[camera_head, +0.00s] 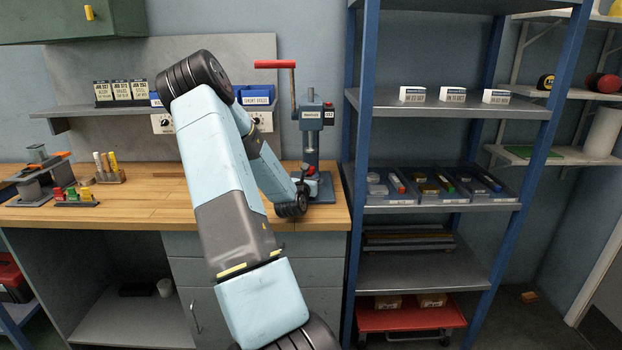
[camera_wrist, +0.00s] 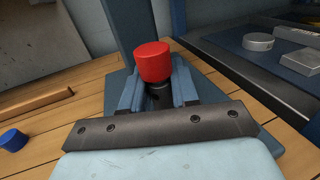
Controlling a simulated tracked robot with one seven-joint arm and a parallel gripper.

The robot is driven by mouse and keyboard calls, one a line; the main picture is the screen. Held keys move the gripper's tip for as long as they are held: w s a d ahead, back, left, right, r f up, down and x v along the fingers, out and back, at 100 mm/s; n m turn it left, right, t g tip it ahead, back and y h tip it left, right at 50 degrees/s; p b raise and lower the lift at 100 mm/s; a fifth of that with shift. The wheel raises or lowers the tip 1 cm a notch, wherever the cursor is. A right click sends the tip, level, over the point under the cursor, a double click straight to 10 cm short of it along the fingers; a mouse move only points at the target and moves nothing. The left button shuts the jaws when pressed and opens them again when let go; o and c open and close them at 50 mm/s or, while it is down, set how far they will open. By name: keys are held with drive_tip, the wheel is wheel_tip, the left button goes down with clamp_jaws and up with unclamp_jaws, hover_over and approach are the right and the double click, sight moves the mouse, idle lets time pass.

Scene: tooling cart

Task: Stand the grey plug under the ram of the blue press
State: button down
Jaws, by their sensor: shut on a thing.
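The blue press (camera_head: 311,116) stands at the right end of the wooden bench, with a red lever handle at its upper left. My gripper (camera_head: 303,184) is low at the front of the press, just above its base. The red top stands up above the fingertips. The press column rises just behind it. The piece's foot is hidden, so I cannot tell whether it touches the base.
A blue shelf rack (camera_head: 362,150) stands close to the right of the press, with trays of small parts. A stand with coloured pieces (camera_head: 72,196) and a pen block (camera_head: 108,172) are on the left of the bench. A blue round piece (camera_wrist: 13,140) lies on the wood.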

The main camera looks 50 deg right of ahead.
drive_tip(key=shift+f, duration=0.1)
drive_tip(key=c, duration=0.8)
unclamp_jaws()
drive_tip(key=shift+c, duration=0.2)
drive_tip(key=v, duration=1.2)
